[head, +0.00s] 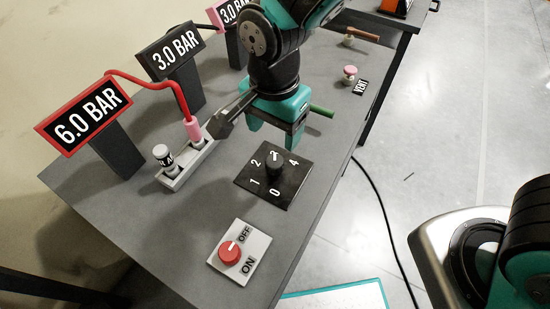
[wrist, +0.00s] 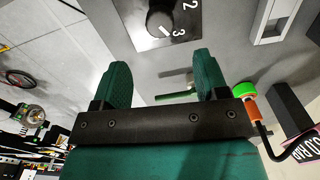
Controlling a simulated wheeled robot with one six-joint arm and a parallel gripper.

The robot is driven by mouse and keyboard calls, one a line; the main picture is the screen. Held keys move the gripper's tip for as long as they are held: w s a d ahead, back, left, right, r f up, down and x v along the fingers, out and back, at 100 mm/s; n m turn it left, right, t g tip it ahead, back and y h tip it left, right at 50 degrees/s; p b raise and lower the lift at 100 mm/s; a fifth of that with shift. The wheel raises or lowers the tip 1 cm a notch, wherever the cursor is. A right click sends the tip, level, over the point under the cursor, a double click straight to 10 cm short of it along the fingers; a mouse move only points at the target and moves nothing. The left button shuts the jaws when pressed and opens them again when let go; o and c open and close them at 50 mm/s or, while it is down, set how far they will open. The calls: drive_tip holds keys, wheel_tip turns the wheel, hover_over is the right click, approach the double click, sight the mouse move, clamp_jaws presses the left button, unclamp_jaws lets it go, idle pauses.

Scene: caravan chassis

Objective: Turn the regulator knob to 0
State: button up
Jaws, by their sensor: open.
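The regulator knob (head: 274,166) is a round black knob on a square black plate (head: 292,184) marked 0, 1, 2 and 4 in the head view. In the wrist view, the knob (wrist: 158,22) shows a white pointer line directed toward the 3, with the 2 beside it. My gripper (head: 272,137) is teal and open, just behind the knob in the head view. In the wrist view, its fingers (wrist: 162,72) are apart with nothing held, and the knob lies beyond the fingertips. I cannot tell the exact height gap.
A red ON/OFF knob (head: 230,253) sits in front. A white socket block (head: 186,166) with a pink plug (head: 193,130) and a 6.0 BAR sign (head: 84,115) stand left. A green bar (head: 321,111) lies close behind my gripper. A pink-topped knob (head: 349,73) is farther back.

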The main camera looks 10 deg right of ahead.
sight(275, 161)
wheel_tip(275, 161, down, 10)
drive_tip(key=shift+r, duration=0.25)
drive_tip(key=c, duration=0.9)
